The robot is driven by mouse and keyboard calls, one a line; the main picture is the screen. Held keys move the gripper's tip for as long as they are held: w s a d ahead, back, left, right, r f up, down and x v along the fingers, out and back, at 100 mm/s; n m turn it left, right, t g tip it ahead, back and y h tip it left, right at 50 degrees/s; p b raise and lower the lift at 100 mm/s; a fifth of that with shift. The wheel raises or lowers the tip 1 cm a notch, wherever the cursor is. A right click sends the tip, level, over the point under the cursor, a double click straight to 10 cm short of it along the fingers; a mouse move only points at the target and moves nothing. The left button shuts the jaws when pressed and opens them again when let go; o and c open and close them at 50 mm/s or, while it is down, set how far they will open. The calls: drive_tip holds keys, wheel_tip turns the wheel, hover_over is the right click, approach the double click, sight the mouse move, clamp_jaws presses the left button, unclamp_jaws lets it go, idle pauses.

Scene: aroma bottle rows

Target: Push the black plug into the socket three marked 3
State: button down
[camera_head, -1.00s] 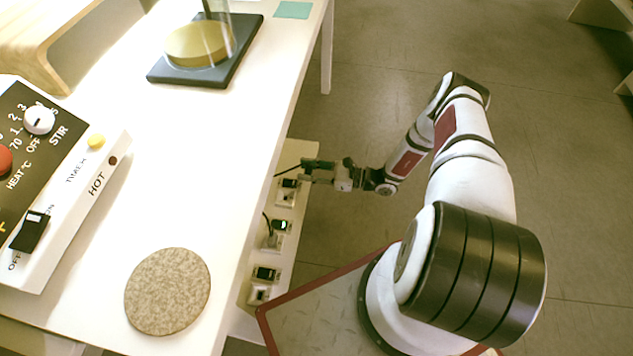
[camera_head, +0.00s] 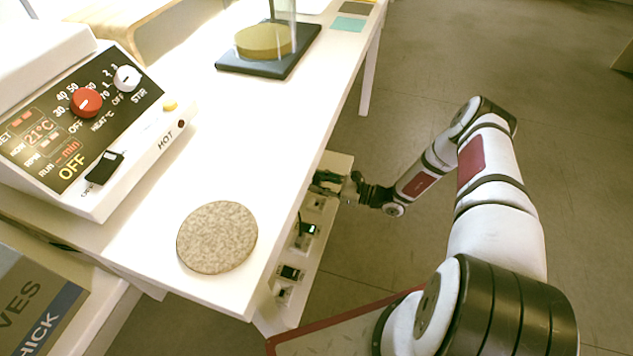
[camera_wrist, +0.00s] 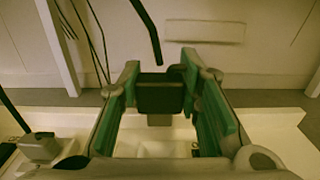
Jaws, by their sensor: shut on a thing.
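My gripper (camera_wrist: 160,70) shows green-padded fingers on both sides of the black plug (camera_wrist: 160,97) in the wrist view, and it is shut on the plug. A pale piece shows just below the plug. Pale socket parts lie beneath it, partly hidden by the fingers. In the head view my gripper (camera_head: 328,183) is at the far end of a pale strip (camera_head: 309,262) beside the table, and the plug is too small to make out there. The strip carries several sockets, including a nearer one (camera_head: 289,272) with a dark top. I cannot read a 3 on any socket.
The white table edge runs close along the left of my gripper. A white socket block (camera_wrist: 40,147) with a dark cable stands left in the wrist view. A hotplate (camera_head: 95,110) and a round speckled mat (camera_head: 217,237) are on the table. The floor at right is clear.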

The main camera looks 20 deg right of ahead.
drive_tip(key=shift+f+b, duration=1.85)
drive_tip(key=shift+f, duration=0.9)
drive_tip(key=shift+f, duration=1.4)
drive_tip(key=c, duration=1.1)
unclamp_jaws()
drive_tip(key=shift+d, duration=0.1)
drive_tip(key=v, duration=1.2)
